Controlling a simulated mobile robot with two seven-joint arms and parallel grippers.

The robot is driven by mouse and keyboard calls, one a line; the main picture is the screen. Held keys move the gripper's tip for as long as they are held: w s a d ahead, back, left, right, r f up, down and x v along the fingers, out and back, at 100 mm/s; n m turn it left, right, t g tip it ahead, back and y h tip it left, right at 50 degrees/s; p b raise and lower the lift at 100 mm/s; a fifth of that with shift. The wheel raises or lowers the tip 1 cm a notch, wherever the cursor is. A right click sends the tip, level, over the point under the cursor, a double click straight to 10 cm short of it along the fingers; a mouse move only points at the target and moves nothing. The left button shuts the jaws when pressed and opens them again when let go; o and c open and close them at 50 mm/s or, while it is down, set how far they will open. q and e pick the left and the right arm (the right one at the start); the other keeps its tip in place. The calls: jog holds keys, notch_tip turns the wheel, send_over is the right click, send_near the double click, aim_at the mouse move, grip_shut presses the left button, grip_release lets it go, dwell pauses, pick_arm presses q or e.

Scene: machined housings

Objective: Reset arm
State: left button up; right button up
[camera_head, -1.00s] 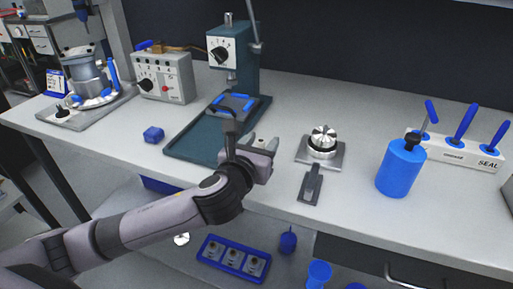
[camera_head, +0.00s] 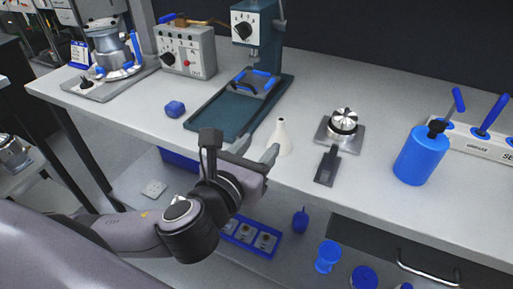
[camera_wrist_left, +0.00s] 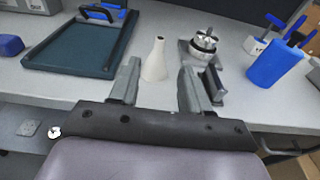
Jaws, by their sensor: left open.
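My left gripper (camera_head: 257,151) is open and empty at the front edge of the bench. In the left wrist view its two fingers (camera_wrist_left: 160,85) stand apart, with nothing between their tips. A small white cone-shaped bottle (camera_head: 282,138) stands upright on the bench just beyond the fingers. The bottle (camera_wrist_left: 156,60) also shows in the left wrist view, seen in the gap beyond the fingers. My left arm comes in from the lower left. My right gripper is not in view.
A teal press tray (camera_head: 225,122) lies behind the gripper, with a blue block (camera_head: 175,108) to its left. A metal fixture (camera_head: 342,124) and a blue bottle (camera_head: 421,154) stand to the right. A blue tray of parts (camera_head: 264,241) sits below the bench.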

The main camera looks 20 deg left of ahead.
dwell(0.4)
pick_arm(q)
jog(key=s+a+f+n+g, duration=0.5)
jog(key=s+f+n, duration=0.55)
jog(key=n, duration=0.65)
jog(key=s+a+f+n+g, duration=0.2)
jog(key=s+f+n+g, duration=0.8)
jog(key=n, duration=0.7)
jog(key=w+d+f+t+h+p, duration=0.1)
jog(key=w+d+f+t+p, duration=0.2)
jog(key=w+t+p, duration=0.3)
jog(key=shift+w+f+t+h, duration=0.25)
jog(key=shift+w+t, duration=0.65)
jog(key=shift+t, duration=0.7)
